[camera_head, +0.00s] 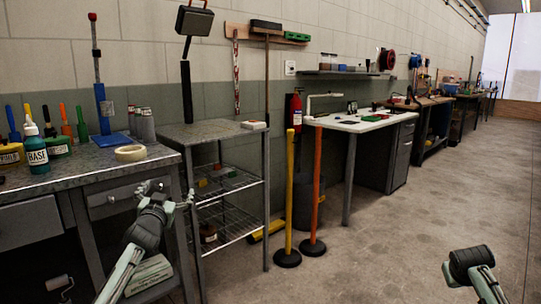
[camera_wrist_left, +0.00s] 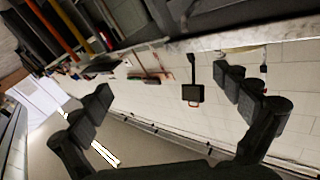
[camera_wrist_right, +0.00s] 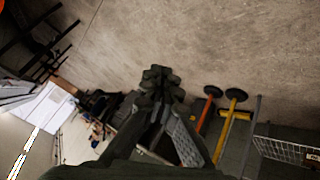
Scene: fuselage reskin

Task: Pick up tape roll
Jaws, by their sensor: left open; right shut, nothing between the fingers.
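The tape roll (camera_head: 130,153) is a flat, cream-coloured ring lying on the metal workbench top (camera_head: 95,163) at the left of the head view, near the bench's right end. My left gripper (camera_head: 165,188) is open and empty in front of the bench, below and to the right of the roll, and apart from it. Its spread fingers (camera_wrist_left: 165,85) show in the left wrist view, with no roll between them. My right gripper (camera_head: 462,258) is at the lower right over the floor. In the right wrist view its fingers (camera_wrist_right: 160,75) are together and empty.
A teal bottle (camera_head: 35,150) and several coloured tools stand left of the roll. A blue-based tool (camera_head: 103,110) and spray cans (camera_head: 143,125) stand behind it. A wire shelf cart (camera_head: 225,190) and yellow (camera_head: 290,195) and orange (camera_head: 317,185) posts stand right. The floor at right is clear.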

